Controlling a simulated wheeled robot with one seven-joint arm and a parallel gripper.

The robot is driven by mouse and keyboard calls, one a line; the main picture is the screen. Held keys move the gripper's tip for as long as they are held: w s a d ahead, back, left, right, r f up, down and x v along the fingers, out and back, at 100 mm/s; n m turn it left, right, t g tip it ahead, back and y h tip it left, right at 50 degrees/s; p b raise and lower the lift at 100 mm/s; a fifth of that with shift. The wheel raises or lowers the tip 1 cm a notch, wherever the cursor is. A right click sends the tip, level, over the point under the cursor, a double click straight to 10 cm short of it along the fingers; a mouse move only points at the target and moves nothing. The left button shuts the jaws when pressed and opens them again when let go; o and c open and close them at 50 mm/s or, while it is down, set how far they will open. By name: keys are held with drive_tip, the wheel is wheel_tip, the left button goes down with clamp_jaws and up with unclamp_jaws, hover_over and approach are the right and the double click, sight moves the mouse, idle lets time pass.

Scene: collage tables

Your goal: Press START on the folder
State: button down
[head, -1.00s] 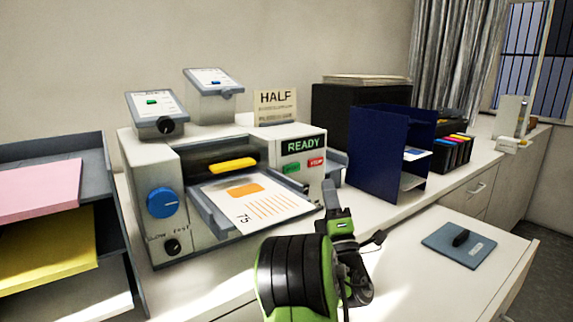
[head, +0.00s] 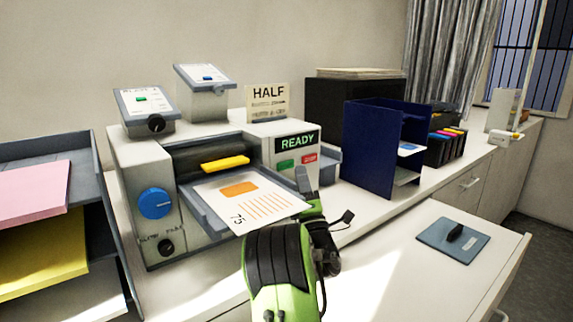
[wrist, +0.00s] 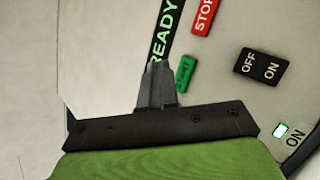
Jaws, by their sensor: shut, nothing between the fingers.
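The folder (head: 150,195) is a pale grey machine on the counter, with a green READY display (head: 297,141) on its front panel. Its green START button (head: 285,164) sits below the display, left of the red STOP button (head: 310,158). My gripper (head: 301,172) is shut and empty, close to the panel just below the buttons. In the wrist view, the fingertips (wrist: 159,68) are just left of the START button (wrist: 185,73), over or near the end of the READY display. I cannot tell whether they touch the panel.
A printed sheet (head: 255,218) lies on the folder's tray beside my arm. The wrist view shows an OFF/ON switch (wrist: 258,65) and a lit indicator (wrist: 280,131) on the panel. A blue rack (head: 365,150) stands to the right. Stacked paper trays (head: 108,215) stand left.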

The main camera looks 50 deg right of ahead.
sight(285, 165)
drive_tip(key=shift+w+d, duration=0.2)
drive_tip(key=shift+w, duration=0.8)
drive_tip(key=shift+w, duration=0.1)
idle(1.1)
drive_tip(key=shift+w+d, duration=0.1)
drive_tip(key=shift+w, duration=0.15)
